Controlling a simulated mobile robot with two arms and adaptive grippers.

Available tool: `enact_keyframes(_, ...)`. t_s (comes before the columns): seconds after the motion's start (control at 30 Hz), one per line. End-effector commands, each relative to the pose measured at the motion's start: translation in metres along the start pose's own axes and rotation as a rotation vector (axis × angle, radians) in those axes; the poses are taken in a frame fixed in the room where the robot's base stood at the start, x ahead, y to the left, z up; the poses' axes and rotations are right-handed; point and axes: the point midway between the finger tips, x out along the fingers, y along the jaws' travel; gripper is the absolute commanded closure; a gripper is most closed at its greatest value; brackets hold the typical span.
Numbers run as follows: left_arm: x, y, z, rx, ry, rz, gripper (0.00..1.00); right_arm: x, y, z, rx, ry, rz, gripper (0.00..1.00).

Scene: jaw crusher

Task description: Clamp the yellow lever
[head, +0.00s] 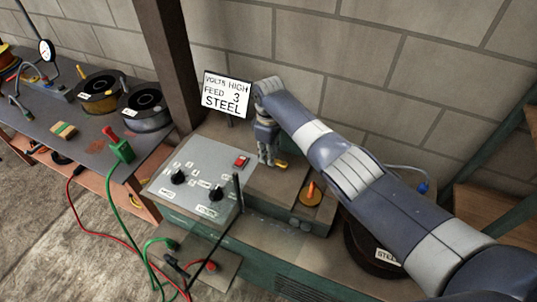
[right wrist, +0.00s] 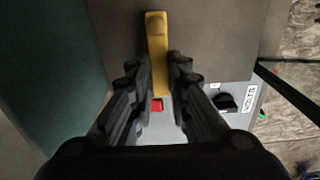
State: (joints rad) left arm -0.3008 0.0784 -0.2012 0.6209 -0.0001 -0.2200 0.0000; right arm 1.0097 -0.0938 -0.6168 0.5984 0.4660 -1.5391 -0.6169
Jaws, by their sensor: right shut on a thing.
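The yellow lever (right wrist: 157,50) runs between the two dark fingers of my right gripper (right wrist: 158,80) in the right wrist view. The fingers are shut on its near part, and its far end sticks out beyond them. In the head view, my right gripper (head: 268,157) points down over the machine's top. Only a short end of the yellow lever (head: 282,165) shows beside the fingertips there; the rest is hidden by the gripper. My left gripper is not in view.
A grey control panel (head: 196,183) with black knobs and a red switch (head: 241,161) lies left of my gripper. An orange-handled round dial (head: 311,193) is close at right. A sign (head: 227,93) stands behind. A black upright rod (head: 238,192) rises nearby.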

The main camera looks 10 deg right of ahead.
Motion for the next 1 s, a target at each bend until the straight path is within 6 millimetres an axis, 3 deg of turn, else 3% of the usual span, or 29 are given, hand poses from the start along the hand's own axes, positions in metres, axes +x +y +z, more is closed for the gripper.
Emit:
enact_keyframes(0.37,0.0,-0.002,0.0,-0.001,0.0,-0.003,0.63,-0.001,0.001,-0.001,0.009,0.004,0.002,1.0)
enact_keyframes(0.4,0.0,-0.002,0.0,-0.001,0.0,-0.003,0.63,-0.001,0.001,-0.001,0.009,0.004,0.002,0.77)
enact_keyframes(0.47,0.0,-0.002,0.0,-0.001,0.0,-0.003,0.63,-0.001,0.001,-0.001,0.008,0.004,0.002,0.63)
enact_keyframes(0.83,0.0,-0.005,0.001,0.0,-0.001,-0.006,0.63,-0.003,0.001,0.0,0.006,0.002,0.001,0.63)
enact_keyframes(1.0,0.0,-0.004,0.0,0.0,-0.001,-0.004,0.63,-0.022,0.001,-0.001,0.005,0.006,0.003,0.63)
